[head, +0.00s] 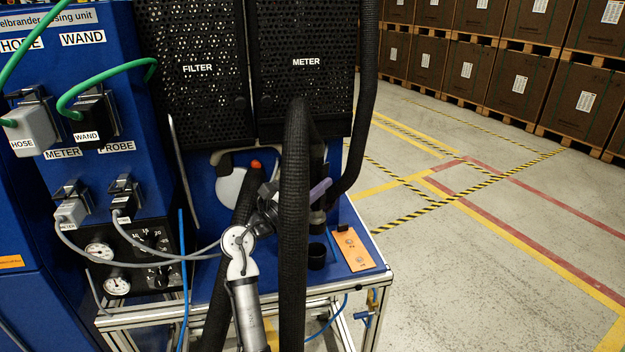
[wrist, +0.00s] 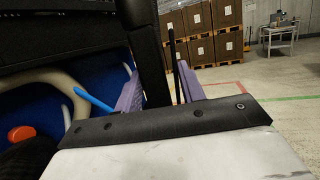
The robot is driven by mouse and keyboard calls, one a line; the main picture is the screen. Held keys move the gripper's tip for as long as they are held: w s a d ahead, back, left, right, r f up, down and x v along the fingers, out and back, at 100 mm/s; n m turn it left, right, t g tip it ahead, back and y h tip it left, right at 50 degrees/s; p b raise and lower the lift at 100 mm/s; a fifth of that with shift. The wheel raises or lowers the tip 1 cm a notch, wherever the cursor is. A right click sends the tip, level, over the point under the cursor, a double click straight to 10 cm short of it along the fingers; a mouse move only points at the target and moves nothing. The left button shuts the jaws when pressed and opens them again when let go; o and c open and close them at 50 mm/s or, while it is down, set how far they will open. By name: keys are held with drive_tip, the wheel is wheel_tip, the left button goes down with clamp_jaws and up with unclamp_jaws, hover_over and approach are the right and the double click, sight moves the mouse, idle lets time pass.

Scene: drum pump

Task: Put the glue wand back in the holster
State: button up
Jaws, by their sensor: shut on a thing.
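My gripper (head: 320,190) shows in the head view as a purple finger beside a dark upright piece, which I take for the glue wand (head: 318,216). The thick black hose in front hides most of the grip. In the wrist view the purple fingers of my gripper (wrist: 160,88) stand either side of a black upright body, the wand (wrist: 148,45). The gripper is shut on it. In the head view a short black cup (head: 317,256), possibly the holster, stands on the blue top below the wand. The wand's lower end looks above the cup; the gap is hard to judge.
Thick black hoses (head: 294,210) hang close around my arm. An orange plate (head: 351,250) lies right of the cup. Perforated FILTER (head: 197,90) and METER (head: 306,85) covers rise behind. A red knob (wrist: 22,133) shows in the wrist view. Open floor (head: 480,250) lies to the right.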

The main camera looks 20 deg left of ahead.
drive_tip(key=shift+f, duration=0.25)
drive_tip(key=o, duration=0.8)
drive_tip(key=shift+f, duration=0.1)
drive_tip(key=shift+c, duration=0.3)
drive_tip(key=p+v, duration=0.1)
drive_tip(key=v, duration=1)
drive_tip(key=shift+p, duration=0.3)
idle(0.3)
idle(0.4)
